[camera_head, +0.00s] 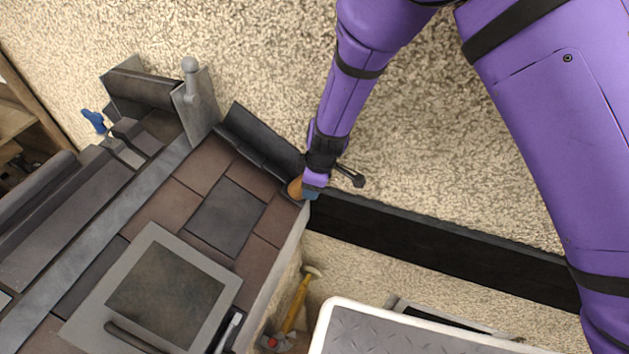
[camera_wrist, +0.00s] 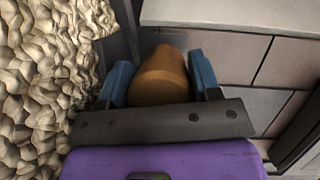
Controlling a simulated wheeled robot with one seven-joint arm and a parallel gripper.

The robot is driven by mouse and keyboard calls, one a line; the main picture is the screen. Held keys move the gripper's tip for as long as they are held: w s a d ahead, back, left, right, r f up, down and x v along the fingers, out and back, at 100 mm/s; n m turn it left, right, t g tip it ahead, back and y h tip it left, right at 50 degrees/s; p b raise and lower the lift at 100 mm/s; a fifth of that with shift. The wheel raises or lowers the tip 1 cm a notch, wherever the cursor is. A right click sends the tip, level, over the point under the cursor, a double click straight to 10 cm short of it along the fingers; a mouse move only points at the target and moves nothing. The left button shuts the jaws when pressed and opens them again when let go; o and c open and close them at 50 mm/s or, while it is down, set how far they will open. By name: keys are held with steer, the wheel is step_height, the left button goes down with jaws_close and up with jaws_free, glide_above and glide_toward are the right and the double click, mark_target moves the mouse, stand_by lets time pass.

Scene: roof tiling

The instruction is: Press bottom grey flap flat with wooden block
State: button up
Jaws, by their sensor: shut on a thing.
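My gripper (camera_head: 311,190) is at the lower corner of the tiled roof, beside the wall. Its blue fingertips are shut on a rounded brown wooden block (camera_head: 294,188). In the wrist view the block (camera_wrist: 160,76) sits between the two blue fingers. Dark grey flaps (camera_head: 258,143) run along the joint of wall and roof, and their lower end meets the block and gripper. The block hides the contact, so I cannot tell whether it touches the bottom flap or whether that flap lies flat.
Brown and grey tiles (camera_head: 225,217) cover the roof, with a framed roof window (camera_head: 165,290) lower down. A dark beam (camera_head: 430,235) runs right from the corner. A yellow-handled hammer (camera_head: 298,303) and a grey-topped platform (camera_head: 400,338) are below. The rough wall (camera_wrist: 45,80) is close at the gripper's left.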

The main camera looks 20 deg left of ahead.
steer(key=shift+a+f, duration=0.3)
steer(key=shift+f, duration=0.25)
steer(key=shift+r, duration=0.1)
steer(key=shift+d+r, duration=0.35)
steer(key=shift+r, duration=0.3)
steer(key=shift+d+r, duration=0.35)
steer(key=shift+r, duration=0.25)
steer(key=d+r, duration=0.1)
steer(key=r, duration=0.1)
steer(key=d+r, duration=0.2)
steer(key=shift+r, duration=0.1)
